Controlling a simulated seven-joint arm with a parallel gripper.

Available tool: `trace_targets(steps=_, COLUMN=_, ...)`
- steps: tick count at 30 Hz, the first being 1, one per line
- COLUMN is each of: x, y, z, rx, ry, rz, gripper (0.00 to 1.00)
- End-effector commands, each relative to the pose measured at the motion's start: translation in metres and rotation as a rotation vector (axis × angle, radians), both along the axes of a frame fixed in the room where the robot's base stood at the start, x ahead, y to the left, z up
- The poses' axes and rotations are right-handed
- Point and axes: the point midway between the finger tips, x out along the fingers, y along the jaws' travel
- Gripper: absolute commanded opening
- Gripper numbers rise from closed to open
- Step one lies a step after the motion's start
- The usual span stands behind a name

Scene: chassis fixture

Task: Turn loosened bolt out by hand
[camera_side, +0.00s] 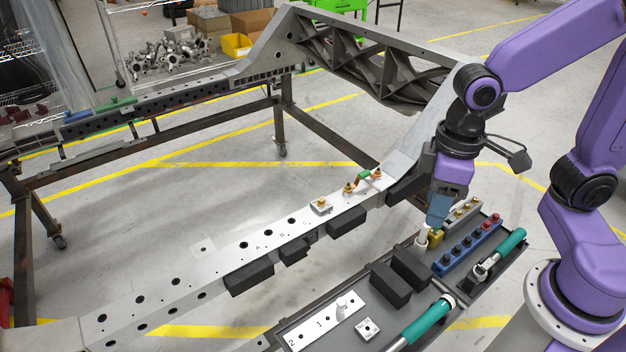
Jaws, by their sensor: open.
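Several brass-coloured bolts stand on the light metal chassis rail: one on a small square plate (320,205), one further along the rail (349,188), and one near a green piece (376,174). Which bolt is loosened cannot be told. My gripper (428,238) points down over the dark tool tray to the right of the rail, apart from these bolts. It is open. A pale cylindrical piece and a yellow block (436,239) show by its tips; whether they touch the fingers cannot be told.
The tray holds a blue socket rail (467,246), teal-handled tools (427,323), black blocks (390,284), a numbered white plate (324,325) and a small square plate (367,328). Black blocks (249,277) hang along the rail's side. The rail's near-left stretch is clear.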

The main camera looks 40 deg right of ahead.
Motion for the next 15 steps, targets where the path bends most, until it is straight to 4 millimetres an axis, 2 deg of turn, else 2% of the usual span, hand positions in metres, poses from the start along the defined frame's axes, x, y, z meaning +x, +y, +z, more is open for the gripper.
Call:
trace_targets(steps=1, x=0.018, y=0.008, z=-0.003, rx=-0.004, ry=0.004, rz=-0.091, gripper=0.45)
trace_targets(steps=6, x=0.078, y=0.03, z=-0.013, rx=-0.003, ry=0.01, rz=-0.409, gripper=0.45)
trace_targets(steps=15, x=0.185, y=0.043, z=-0.047, rx=-0.003, ry=0.019, rz=-0.97, gripper=0.45)
